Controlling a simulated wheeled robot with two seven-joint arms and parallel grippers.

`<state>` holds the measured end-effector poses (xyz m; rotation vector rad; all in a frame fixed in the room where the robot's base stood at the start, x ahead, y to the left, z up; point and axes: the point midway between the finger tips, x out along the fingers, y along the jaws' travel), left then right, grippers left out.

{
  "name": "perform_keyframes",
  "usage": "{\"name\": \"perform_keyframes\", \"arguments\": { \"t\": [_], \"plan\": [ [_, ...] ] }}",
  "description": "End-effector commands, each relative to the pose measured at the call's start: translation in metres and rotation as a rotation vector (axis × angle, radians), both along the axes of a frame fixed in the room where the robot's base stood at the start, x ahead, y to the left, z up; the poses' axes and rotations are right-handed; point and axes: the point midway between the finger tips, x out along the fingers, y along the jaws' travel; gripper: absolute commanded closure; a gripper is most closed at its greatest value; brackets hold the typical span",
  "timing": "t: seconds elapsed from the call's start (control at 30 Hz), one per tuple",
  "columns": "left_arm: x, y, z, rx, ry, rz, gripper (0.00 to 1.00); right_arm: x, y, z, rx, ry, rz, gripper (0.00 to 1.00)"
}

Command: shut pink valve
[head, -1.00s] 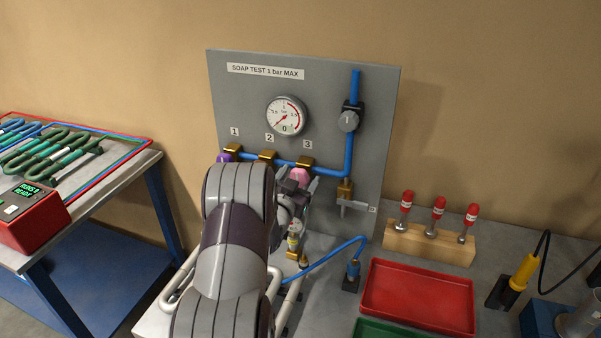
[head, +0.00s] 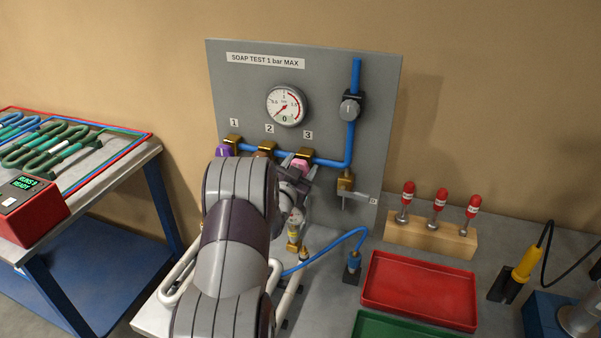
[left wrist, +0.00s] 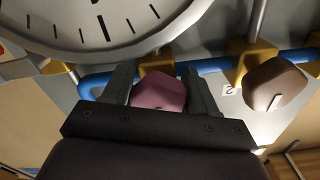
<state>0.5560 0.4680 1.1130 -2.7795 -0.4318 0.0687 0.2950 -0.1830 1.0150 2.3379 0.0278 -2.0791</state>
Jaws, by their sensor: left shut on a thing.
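The pink valve knob (head: 300,165) sits below the brass fitting marked 3 on the grey panel. In the left wrist view the pink knob (left wrist: 159,91) lies between the two dark fingers. My left gripper (head: 297,168) is shut on the pink knob, with one finger at each side of it. The knob's lower part is hidden by the gripper. My right gripper does not show in either view.
A purple knob (head: 223,151) is under number 1, and a brown knob (left wrist: 274,84) is beside the pink one. A gauge (head: 286,105) is above. A red tray (head: 419,290) and a wooden rack (head: 430,238) stand to the right.

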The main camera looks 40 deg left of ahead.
Motion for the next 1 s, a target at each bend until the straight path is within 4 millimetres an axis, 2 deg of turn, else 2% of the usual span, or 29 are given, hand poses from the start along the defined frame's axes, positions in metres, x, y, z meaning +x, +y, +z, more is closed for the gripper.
{"name": "perform_keyframes", "arguments": {
  "t": [0.1, 0.13, 0.2, 0.47, 0.57, 0.67, 1.0],
  "plan": [
    [0.000, 0.000, 0.000, -0.001, 0.003, -0.001, 0.73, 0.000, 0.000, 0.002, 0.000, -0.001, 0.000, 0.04],
    [0.000, 0.000, 0.000, -0.002, 0.003, -0.001, 0.39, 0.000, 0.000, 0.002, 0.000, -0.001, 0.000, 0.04],
    [0.000, 0.000, 0.000, -0.002, 0.003, -0.001, 0.22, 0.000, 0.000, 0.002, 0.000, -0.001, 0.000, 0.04],
    [-0.001, -0.001, 0.000, -0.002, 0.003, 0.000, 0.22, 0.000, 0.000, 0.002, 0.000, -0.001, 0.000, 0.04],
    [-0.007, -0.002, -0.001, -0.002, 0.001, 0.001, 0.22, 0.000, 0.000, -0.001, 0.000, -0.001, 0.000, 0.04],
    [-0.023, -0.007, -0.002, -0.002, 0.002, 0.002, 0.22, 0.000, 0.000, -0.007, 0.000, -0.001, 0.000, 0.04],
    [-0.100, -0.032, -0.002, -0.002, 0.002, 0.002, 0.22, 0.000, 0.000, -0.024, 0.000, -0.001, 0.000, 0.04]
  ]
}}
